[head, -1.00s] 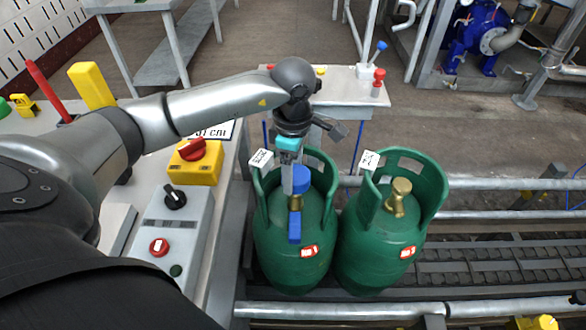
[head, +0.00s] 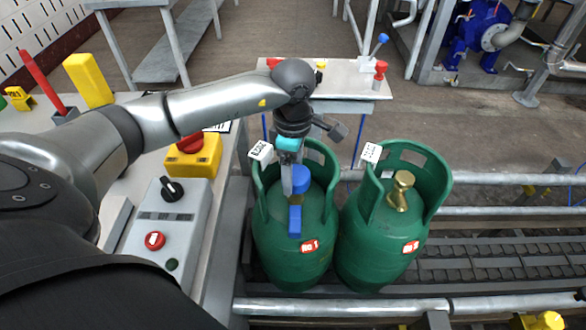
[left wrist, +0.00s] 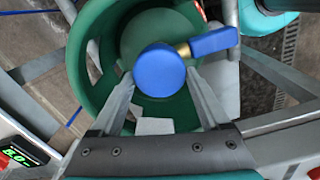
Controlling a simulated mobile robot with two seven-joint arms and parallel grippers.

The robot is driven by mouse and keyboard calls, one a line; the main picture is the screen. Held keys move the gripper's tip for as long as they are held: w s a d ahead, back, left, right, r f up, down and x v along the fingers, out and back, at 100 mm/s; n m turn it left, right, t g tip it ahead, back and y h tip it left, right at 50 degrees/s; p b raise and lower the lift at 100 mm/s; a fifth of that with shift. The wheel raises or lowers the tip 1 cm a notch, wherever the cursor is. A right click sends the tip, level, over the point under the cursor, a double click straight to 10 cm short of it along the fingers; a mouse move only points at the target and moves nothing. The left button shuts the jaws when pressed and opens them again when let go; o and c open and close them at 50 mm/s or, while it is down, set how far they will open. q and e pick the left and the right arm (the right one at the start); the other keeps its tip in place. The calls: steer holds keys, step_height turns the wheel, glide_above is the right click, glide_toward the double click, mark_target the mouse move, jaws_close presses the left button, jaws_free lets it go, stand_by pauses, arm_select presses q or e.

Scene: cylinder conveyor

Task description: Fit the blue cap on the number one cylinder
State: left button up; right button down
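The number one cylinder (head: 280,262) is green, with a red label reading like "No 1" and an open collar. It stands upright at the left of the pair. My left gripper (head: 293,180) points down into its collar. The blue cap (head: 294,179) is between the fingers, over the brass valve area. In the left wrist view the fingertips (left wrist: 160,77) flank the round blue cap (left wrist: 158,70) closely on both sides. A blue lever (left wrist: 213,41) and some brass show beside it. I cannot tell whether the cap is seated on the valve. My right gripper is out of view.
A second green cylinder (head: 380,248) with a bare brass valve (head: 401,190) stands close on the right. Conveyor rails (head: 500,180) run right. A control panel (head: 177,228) and yellow switch box (head: 196,158) lie left. A small table (head: 340,88) stands behind.

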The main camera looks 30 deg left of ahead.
arm_select(q)
steer(key=shift+o, duration=1.4)
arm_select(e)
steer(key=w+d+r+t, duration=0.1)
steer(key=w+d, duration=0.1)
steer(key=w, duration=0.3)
arm_select(q)
step_height(320, 180, up, 4)
steer(key=shift+w+f+p, duration=0.1)
steer(key=shift+p, duration=0.55)
step_height(320, 180, up, 12)
steer(key=p, duration=0.2)
steer(key=shift+f, duration=0.25)
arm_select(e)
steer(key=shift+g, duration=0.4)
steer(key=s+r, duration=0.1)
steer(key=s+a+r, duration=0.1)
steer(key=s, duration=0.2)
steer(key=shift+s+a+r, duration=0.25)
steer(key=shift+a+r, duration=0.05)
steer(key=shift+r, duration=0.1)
